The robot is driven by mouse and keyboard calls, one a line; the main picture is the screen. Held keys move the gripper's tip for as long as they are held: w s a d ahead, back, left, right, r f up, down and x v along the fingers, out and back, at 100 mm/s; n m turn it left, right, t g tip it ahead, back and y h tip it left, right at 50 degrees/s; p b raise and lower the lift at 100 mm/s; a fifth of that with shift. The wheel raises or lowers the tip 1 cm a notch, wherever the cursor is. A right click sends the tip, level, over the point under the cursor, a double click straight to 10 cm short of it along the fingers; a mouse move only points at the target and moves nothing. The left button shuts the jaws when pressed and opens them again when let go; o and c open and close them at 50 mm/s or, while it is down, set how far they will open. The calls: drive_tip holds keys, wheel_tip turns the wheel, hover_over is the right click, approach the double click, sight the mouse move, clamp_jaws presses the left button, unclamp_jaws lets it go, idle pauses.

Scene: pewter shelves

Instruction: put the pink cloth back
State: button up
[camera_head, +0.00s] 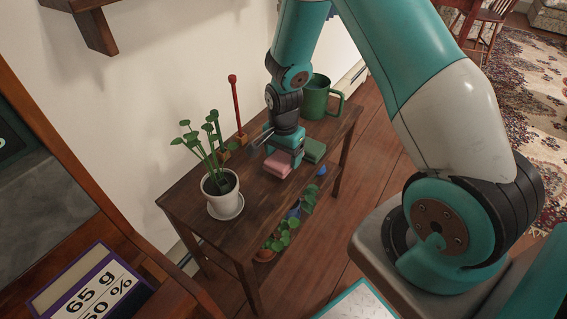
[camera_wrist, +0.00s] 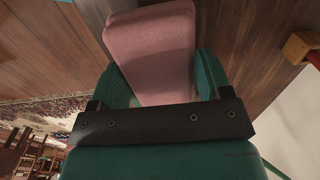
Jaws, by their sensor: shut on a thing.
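The pink cloth (camera_head: 278,165) is a folded block at the front part of the wooden shelf's top (camera_head: 188,198). My gripper (camera_head: 285,156) is above it, pointing down. In the wrist view the pink cloth (camera_wrist: 152,50) lies between the two green fingers of my gripper (camera_wrist: 165,78), which are shut on it. I cannot tell whether the cloth touches the shelf top or is held just above it. A green folded cloth (camera_head: 314,150) lies just to the right of the pink one.
A potted plant (camera_head: 222,195) stands at the left of the shelf top. A green mug (camera_head: 316,97) stands at the far right end. A red upright stick (camera_head: 237,105) stands near the wall. More plants (camera_head: 287,236) sit on the lower shelf.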

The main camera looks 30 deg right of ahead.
sight(284, 155)
wheel_tip(284, 155, down, 3)
drive_tip(key=shift+f, duration=0.1)
drive_tip(key=o, duration=0.9)
wheel_tip(284, 155, up, 12)
drive_tip(key=shift+r+p, duration=0.1)
drive_tip(key=shift+p, duration=1.05)
drive_tip(key=s+a+r+n+y, duration=0.1)
drive_tip(key=s+a+r+n, duration=0.2)
drive_tip(key=a+r+n, duration=0.4)
drive_tip(key=s+a+r+n+y, duration=0.1)
drive_tip(key=s+a+r+n, duration=0.4)
drive_tip(key=s+r+n, duration=0.2)
drive_tip(key=s+a+r+n+y, duration=0.2)
drive_tip(key=s+a+r+n, duration=0.2)
drive_tip(key=s, duration=0.7)
wheel_tip(284, 155, up, 3)
drive_tip(key=n, duration=0.2)
drive_tip(key=shift+s+a+f+n, duration=0.15)
drive_tip(key=shift+s+a+n, duration=0.2)
drive_tip(key=shift+a+n, duration=0.05)
